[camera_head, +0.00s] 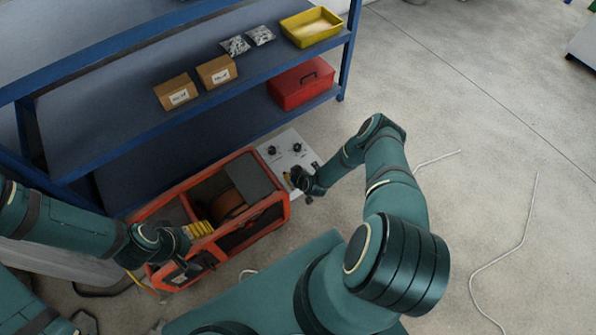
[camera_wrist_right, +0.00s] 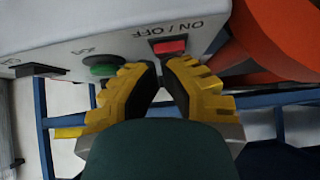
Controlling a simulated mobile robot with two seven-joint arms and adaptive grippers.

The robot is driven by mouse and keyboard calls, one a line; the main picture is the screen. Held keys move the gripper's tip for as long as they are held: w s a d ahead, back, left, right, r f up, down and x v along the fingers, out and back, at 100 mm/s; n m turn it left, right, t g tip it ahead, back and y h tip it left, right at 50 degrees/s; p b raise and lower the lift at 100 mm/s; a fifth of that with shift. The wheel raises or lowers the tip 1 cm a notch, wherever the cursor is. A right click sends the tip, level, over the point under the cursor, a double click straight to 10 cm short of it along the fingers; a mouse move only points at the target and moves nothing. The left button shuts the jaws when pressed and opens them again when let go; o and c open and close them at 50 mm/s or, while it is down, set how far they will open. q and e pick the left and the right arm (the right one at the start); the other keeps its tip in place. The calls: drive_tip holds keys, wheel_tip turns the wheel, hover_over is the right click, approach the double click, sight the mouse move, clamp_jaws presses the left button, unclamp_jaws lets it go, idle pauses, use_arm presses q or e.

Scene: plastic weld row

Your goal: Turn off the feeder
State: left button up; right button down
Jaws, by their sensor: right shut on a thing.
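The feeder is an orange-framed machine (camera_head: 283,207) on the floor, with a pale control box (camera_head: 268,158) at its right end. In the right wrist view, the box face (camera_wrist_right: 60,30) carries a red switch (camera_wrist_right: 170,47) under the words ON / OFF and a green button (camera_wrist_right: 103,66). My right gripper (camera_head: 289,181) is at the box. Its yellow fingers (camera_wrist_right: 163,68) are close together at the red switch and shut on it; the exact contact is hard to see. My left gripper (camera_head: 183,264) hangs by the feeder's left end; its fingers are too small to read.
A blue shelf rack (camera_head: 110,130) stands behind the feeder, with two cardboard boxes (camera_head: 215,71), a yellow tray (camera_head: 340,24) and a red toolbox (camera_head: 307,94). Thin cables (camera_head: 527,225) lie on the floor at right. The concrete floor there is mostly open.

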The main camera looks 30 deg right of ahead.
drive_tip(key=shift+d+f, duration=0.15)
drive_tip(key=shift+s, duration=0.15)
use_arm(q)
drive_tip(key=shift+a+r, duration=0.15)
drive_tip(key=shift+a, duration=0.05)
use_arm(e)
drive_tip(key=shift+s, duration=0.75)
